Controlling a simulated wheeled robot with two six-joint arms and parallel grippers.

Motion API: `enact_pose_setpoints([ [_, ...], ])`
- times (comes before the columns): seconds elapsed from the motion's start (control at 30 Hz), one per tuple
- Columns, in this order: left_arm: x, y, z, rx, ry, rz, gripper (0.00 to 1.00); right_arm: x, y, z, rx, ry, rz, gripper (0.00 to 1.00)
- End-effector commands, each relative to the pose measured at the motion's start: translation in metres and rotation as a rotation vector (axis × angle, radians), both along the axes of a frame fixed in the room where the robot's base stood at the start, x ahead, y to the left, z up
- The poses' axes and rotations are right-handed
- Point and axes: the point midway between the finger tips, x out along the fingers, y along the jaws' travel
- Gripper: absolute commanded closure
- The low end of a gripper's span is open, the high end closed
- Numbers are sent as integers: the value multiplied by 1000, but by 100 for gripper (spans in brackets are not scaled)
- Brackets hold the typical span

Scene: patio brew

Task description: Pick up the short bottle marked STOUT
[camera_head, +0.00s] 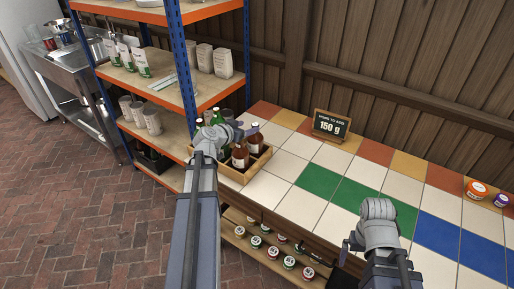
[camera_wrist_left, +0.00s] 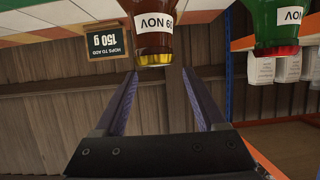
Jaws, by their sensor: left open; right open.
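A wooden crate (camera_head: 260,163) at the left end of the tiled counter holds brown bottles (camera_head: 240,155) and green bottles (camera_head: 218,118). My left gripper (camera_head: 246,133) is over the crate, open and empty, and hides part of it. In the left wrist view, its fingers (camera_wrist_left: 166,100) are spread below a brown bottle (camera_wrist_left: 152,22) whose pale label shows "NOV". A green bottle (camera_wrist_left: 277,25) is to the right. I cannot read STOUT on any bottle. My right gripper (camera_head: 347,248) is open and empty over the counter's front edge.
A hops sign (camera_head: 332,126) reading 150 g stands at the counter's back. Two small tubs (camera_head: 476,190) are at the right. A blue-orange shelf unit (camera_head: 187,75) adjoins the crate. Several lidded jars (camera_head: 272,252) stand under the counter. The middle tiles are clear.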

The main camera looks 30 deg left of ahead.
Motion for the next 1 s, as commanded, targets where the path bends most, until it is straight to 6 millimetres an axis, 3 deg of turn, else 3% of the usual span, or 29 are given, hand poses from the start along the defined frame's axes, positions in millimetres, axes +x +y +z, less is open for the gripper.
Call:
enact_pose_setpoints([
  [0.33,18,-1,-8,-1,-1,-1,28,0,0,-9,0,0,0,0],
  [0.63,56,-5,-24,-1,-1,-1,28,0,0,-24,0,0,0,0],
  [0.87,57,-5,-23,-1,-1,1,28,0,0,-23,0,0,0,0],
  [1.0,57,-5,-23,-1,-1,1,41,0,0,-23,0,0,0,0],
])
